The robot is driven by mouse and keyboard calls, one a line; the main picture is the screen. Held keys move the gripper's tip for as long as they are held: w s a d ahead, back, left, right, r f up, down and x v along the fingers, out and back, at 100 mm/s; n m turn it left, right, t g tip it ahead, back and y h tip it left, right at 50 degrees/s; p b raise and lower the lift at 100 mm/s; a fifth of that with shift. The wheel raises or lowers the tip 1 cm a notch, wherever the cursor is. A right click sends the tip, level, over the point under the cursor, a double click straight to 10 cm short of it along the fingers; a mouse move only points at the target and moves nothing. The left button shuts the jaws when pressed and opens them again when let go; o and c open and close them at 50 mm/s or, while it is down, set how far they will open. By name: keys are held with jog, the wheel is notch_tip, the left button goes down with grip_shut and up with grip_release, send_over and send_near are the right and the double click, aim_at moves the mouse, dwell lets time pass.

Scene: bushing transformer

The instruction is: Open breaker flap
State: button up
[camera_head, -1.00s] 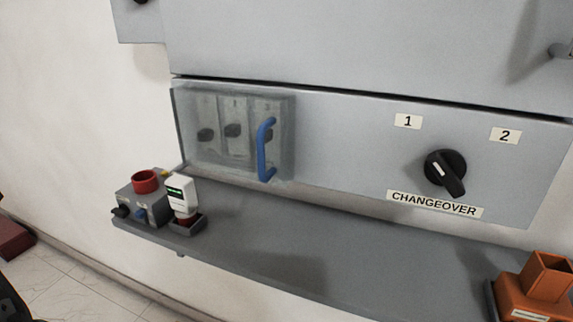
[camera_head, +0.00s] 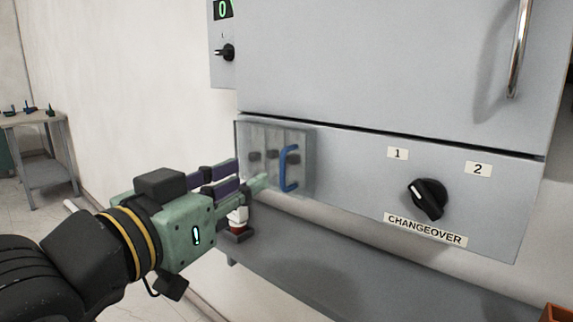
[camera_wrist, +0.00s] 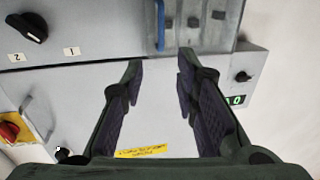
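The breaker flap (camera_head: 268,135) is a clear, closed cover on the left of the grey cabinet panel, with several dark breaker switches behind it. Its blue handle (camera_head: 284,168) stands upright at the flap's right side. In the wrist view the flap (camera_wrist: 215,32) is at the top, with the blue handle (camera_wrist: 160,25) at its left edge. My gripper (camera_head: 252,172) is in front of the flap, just left of the handle in the head view. In the wrist view my gripper (camera_wrist: 160,58) has its fingers apart with nothing between them; the handle lies beyond the tips.
A black changeover knob (camera_head: 428,198) sits to the right on the panel. A grey shelf (camera_head: 330,270) runs below, with a white device (camera_head: 238,215) partly hidden by my gripper. A long metal handle (camera_head: 519,45) is at upper right. A side table (camera_head: 35,125) stands far left.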

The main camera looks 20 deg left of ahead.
aim_at(281, 159)
jog(key=w, duration=0.3)
jog(key=w+d+p, duration=0.1)
jog(key=w, duration=0.2)
jog(key=w+p, duration=0.1)
jog(key=w, duration=0.3)
jog(key=shift+w+d, duration=0.1)
jog(key=shift+d, duration=0.1)
jog(key=shift+c, duration=0.3)
grip_shut()
